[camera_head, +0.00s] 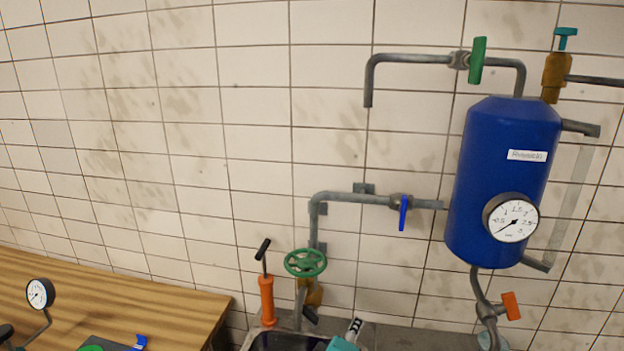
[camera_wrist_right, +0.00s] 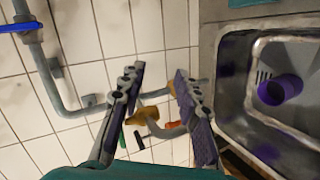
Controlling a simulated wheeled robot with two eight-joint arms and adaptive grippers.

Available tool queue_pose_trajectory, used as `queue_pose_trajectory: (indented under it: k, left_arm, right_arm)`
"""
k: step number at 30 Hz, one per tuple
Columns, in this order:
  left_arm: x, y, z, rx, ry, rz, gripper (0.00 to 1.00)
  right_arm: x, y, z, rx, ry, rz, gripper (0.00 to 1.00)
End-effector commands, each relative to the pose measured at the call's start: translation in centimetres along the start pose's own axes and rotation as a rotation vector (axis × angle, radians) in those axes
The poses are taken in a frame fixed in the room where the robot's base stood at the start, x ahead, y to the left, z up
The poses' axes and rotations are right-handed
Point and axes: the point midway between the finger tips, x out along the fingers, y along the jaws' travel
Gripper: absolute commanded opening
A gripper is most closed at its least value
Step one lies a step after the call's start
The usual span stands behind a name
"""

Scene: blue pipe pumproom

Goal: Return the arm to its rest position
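My right gripper (camera_wrist_right: 155,84) shows in the right wrist view with its two dark fingers spread apart and nothing held between them. Part of my right gripper (camera_head: 349,335), teal with a grey finger, also shows at the bottom edge of the head view, in front of the sink (camera_head: 262,340). It appears clear of the pipes. The rest of my right arm is out of the head view. My left gripper and arm are not in either view.
A blue tank (camera_head: 503,170) with a gauge (camera_head: 511,218) hangs at right. A green handwheel (camera_head: 306,263), a blue-handled valve (camera_head: 404,212) and an orange pump (camera_head: 267,300) stand near the sink. A wooden table (camera_head: 130,300) is at left. A purple cup (camera_wrist_right: 280,90) lies in the sink.

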Motion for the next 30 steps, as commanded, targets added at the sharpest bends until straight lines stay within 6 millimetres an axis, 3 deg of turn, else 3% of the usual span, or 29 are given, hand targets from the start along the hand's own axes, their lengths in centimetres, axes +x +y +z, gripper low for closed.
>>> queue_pose_trajectory:
  k: [1, 3, 6, 9, 13, 18, 30]
  left_arm:
    - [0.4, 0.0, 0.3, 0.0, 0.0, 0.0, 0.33]
    - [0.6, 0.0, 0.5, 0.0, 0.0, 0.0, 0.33]
    - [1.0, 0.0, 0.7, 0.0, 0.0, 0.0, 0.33]
    - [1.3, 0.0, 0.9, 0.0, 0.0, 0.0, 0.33]
    - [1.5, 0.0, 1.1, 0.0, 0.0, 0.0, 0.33]
    - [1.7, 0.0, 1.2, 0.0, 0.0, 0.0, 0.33]
    - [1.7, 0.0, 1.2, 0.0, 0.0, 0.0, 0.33]
  right_arm:
    - [0.5, -0.7, 3.8, 0.091, -0.053, -0.072, 0.33]
    - [0.5, -2.2, 7.8, 0.231, -0.108, -0.179, 0.33]
    - [-0.5, -4.6, 12.2, 0.445, -0.171, -0.316, 0.33]
    - [-2.0, -6.9, 15.1, 0.657, -0.214, -0.425, 0.33]
    - [-3.8, -8.9, 16.8, 0.883, -0.238, -0.518, 0.33]
    - [-5.0, -9.9, 17.2, 1.036, -0.242, -0.574, 0.33]
    - [-5.1, -9.9, 17.1, 1.057, -0.24, -0.583, 0.33]
